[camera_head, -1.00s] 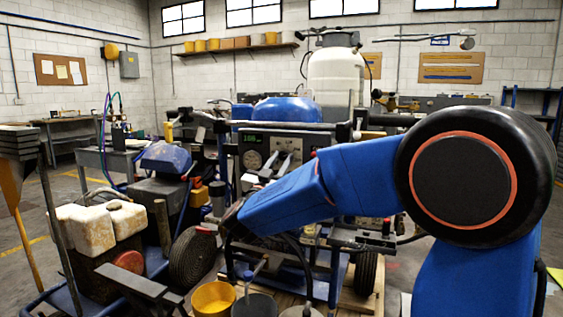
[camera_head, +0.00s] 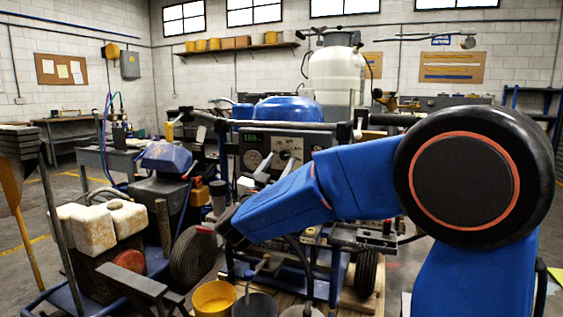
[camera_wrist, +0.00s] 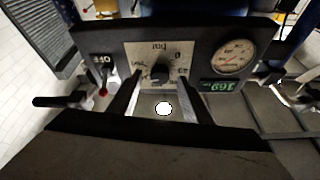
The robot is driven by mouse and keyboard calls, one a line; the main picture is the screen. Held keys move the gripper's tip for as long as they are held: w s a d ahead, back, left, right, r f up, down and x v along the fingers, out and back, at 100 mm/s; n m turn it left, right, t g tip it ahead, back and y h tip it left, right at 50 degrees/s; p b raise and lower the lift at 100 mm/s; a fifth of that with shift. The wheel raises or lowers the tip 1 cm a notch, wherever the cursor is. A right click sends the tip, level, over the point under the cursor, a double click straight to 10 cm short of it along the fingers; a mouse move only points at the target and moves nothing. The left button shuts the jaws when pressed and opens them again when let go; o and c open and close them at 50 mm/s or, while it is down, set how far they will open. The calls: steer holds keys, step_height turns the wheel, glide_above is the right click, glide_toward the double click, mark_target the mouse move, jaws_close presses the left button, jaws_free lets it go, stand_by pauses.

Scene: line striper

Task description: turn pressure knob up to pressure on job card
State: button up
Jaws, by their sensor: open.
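The black pressure knob (camera_wrist: 159,73) sits at the centre of a pale square dial plate (camera_wrist: 150,55) on the dark control panel. This view is upside down, so the dial markings appear inverted. In the head view, the knob (camera_head: 285,155) shows small on the panel (camera_head: 312,142). My gripper (camera_wrist: 160,88) is open, its two fingers apart on either side of the knob in the picture. They seem to stop short of it, and I see no contact. In the head view, my gripper (camera_head: 276,168) is in front of the panel. I cannot make out the job card.
A round gauge (camera_wrist: 232,56) and a green-lit display (camera_wrist: 222,86) are beside the dial plate. A handlebar (camera_head: 275,125) crosses above the panel. Buckets (camera_head: 213,298) stand below.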

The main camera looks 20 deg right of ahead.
steer(key=v, duration=1.5)
steer(key=shift+f, duration=0.15)
steer(key=s+d+f+n+g+y, duration=0.3)
steer(key=s+f, duration=0.4)
steer(key=s, duration=0.3)
steer(key=s+d+f+n+g+y, duration=0.3)
steer(key=s+d+f+g+y, duration=0.2)
steer(key=s, duration=0.5)
steer(key=s+d+f+n+g+y, duration=0.3)
steer(key=s+d+f+g+y, duration=0.1)
steer(key=s+d+f, duration=0.4)
steer(key=s+f+y, duration=0.1)
steer(key=s, duration=0.1)
steer(key=shift+s+d+n+g+y, duration=0.4)
